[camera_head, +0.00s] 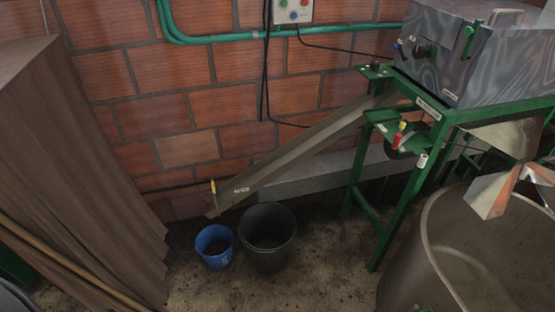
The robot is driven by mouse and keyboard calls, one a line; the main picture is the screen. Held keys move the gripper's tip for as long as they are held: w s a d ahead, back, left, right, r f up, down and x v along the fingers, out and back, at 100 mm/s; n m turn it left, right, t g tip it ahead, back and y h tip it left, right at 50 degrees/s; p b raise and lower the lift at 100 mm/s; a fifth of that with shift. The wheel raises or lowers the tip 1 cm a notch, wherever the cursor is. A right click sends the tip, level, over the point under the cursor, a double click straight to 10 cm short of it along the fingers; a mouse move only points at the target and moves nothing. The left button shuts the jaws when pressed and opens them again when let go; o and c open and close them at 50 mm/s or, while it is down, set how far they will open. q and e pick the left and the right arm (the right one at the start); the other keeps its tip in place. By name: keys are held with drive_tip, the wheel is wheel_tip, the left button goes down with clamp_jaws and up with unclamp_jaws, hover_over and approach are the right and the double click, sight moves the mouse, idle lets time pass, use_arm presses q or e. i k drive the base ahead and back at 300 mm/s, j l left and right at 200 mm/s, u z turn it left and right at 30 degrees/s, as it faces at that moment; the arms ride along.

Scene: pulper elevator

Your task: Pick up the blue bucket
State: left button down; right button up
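The blue bucket (214,247) stands upright on the dirt floor near the brick wall, in the lower middle of the head view. Some dark reddish contents show inside it. A larger black bucket (267,236) stands right beside it on the right; I cannot tell whether they touch. The low end of a sloping metal chute (290,157) hangs above and behind the two buckets. Neither my left nor my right gripper shows in the view.
A green-framed machine (430,125) with a grey metal body stands at the right, above a large round metal tank (455,255). A tall brown draped covering (75,165) fills the left side. Stained floor (320,270) lies open in front of the buckets.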

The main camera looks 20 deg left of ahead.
sight(214, 242)
drive_tip(key=u, duration=1.15)
